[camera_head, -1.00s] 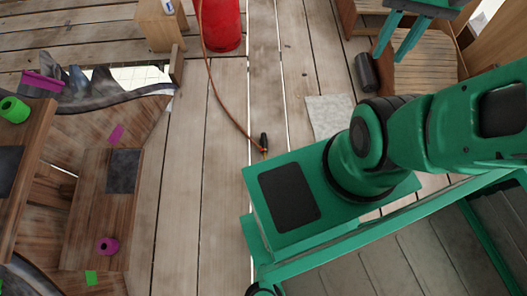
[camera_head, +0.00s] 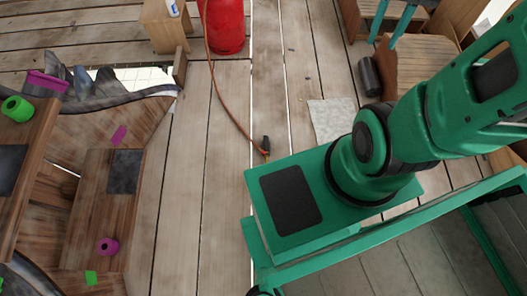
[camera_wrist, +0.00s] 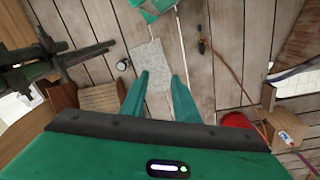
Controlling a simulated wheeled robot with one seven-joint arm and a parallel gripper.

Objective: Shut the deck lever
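I cannot pick out a deck lever for certain in either view. A dark, long-armed fixture (camera_wrist: 50,60) at the left of the wrist view has rods reaching right; I cannot tell whether it includes the lever. My gripper (camera_wrist: 160,75) has its two green fingers apart with nothing between them, over the plank deck and a pale grey mat (camera_wrist: 148,62). In the head view its fingers (camera_head: 383,44) show at the top right, partly cut off by the frame edge. The gripper touches nothing that I can see.
A red cylinder (camera_head: 225,28) stands at the top, with a hose running to a torch (camera_head: 265,147) on the planks. A dark roller-like object (camera_head: 369,76) lies near wooden steps (camera_head: 425,60). Wooden benches (camera_head: 105,205) fill the left. The middle planks are mostly clear.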

